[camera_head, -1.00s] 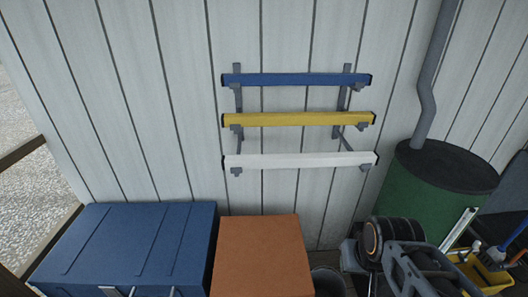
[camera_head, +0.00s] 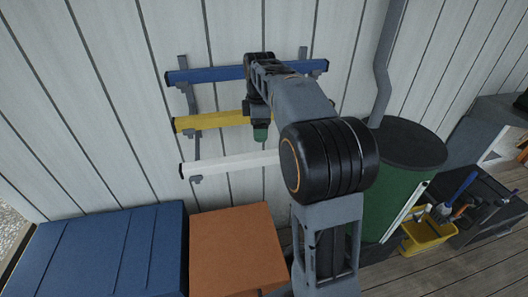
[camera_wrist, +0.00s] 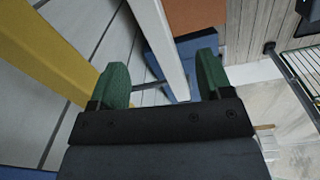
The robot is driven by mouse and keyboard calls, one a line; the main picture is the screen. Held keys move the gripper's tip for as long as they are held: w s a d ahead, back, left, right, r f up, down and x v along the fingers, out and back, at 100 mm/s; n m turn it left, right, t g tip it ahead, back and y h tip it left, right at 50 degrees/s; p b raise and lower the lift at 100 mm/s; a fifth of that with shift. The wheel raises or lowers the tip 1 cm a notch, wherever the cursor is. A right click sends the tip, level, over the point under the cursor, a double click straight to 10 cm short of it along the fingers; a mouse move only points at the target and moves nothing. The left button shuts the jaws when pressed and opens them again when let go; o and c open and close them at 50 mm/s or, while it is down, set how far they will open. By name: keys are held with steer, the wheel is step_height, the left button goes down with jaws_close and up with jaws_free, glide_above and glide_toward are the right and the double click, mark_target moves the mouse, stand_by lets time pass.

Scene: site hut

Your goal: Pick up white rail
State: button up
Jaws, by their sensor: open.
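The white rail (camera_head: 222,164) lies level on the lowest brackets of the wall rack. My arm hides its right part in the head view. My gripper (camera_head: 261,135) hangs in front of the rack, with a green fingertip just above the white rail. In the wrist view my gripper (camera_wrist: 162,78) is open, its two green fingers apart. The white rail (camera_wrist: 160,40) runs through the gap between them in that picture, with nothing gripped. I cannot tell how far beyond the fingertips it lies.
The yellow rail (camera_head: 210,121) and blue rail (camera_head: 215,75) sit on brackets above, close to my arm. A blue chest (camera_head: 110,250) and an orange box (camera_head: 235,250) stand below. A green drum (camera_head: 395,190) with a pipe stands at the right, near a yellow bucket (camera_head: 428,237).

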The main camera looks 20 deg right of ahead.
mark_target(264, 154)
steer(key=f, duration=0.2)
steer(key=w+d+f+n, duration=0.1)
steer(key=f, duration=0.2)
steer(key=w+f+n, duration=0.1)
steer(key=f, duration=0.1)
steer(key=shift+d+f+p, duration=0.3)
steer(key=shift+d+f, duration=0.1)
steer(key=shift+s+d+f+p, duration=0.15)
steer(key=shift+f+p, duration=0.5)
steer(key=shift+f, duration=1.95)
steer(key=c, duration=1.3)
